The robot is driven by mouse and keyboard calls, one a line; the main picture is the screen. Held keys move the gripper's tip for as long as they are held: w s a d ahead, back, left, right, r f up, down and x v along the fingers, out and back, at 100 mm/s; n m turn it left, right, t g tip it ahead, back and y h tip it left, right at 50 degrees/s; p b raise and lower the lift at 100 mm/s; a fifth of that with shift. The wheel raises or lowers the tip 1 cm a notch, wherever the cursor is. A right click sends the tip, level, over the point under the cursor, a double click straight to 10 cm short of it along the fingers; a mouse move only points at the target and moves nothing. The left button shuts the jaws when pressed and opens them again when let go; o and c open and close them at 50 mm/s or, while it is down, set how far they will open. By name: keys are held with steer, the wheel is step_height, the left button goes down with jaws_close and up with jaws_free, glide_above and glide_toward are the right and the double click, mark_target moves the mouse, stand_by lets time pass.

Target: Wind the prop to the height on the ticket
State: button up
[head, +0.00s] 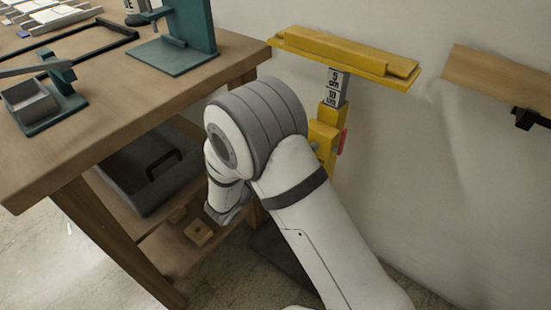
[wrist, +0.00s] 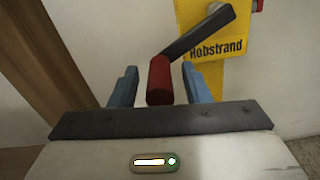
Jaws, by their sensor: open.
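The yellow prop (head: 328,125) stands against the wall, with a wide yellow top plate (head: 345,55). Below the plate, a pale scale (head: 337,87) with dark marks and numerals shows above the yellow body; its exact reading is too small to tell. In the wrist view, the prop's yellow body (wrist: 222,35) reads "Hobstrand". A dark crank arm (wrist: 198,32) ends in a red handle (wrist: 159,80). My gripper (wrist: 159,75) is open, with its blue fingers on either side of the red handle, apart from it. My arm hides the crank in the head view. I see no readable ticket.
A wooden workbench (head: 100,95) fills the left, with a green stand (head: 185,40) and a small grey box (head: 30,103) on top. A grey bin (head: 150,170) sits on its lower shelf. A wooden board (head: 500,75) is on the wall at right.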

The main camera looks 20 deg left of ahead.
steer(key=shift+w, duration=0.1)
steer(key=shift+c, duration=0.4)
jaws_close()
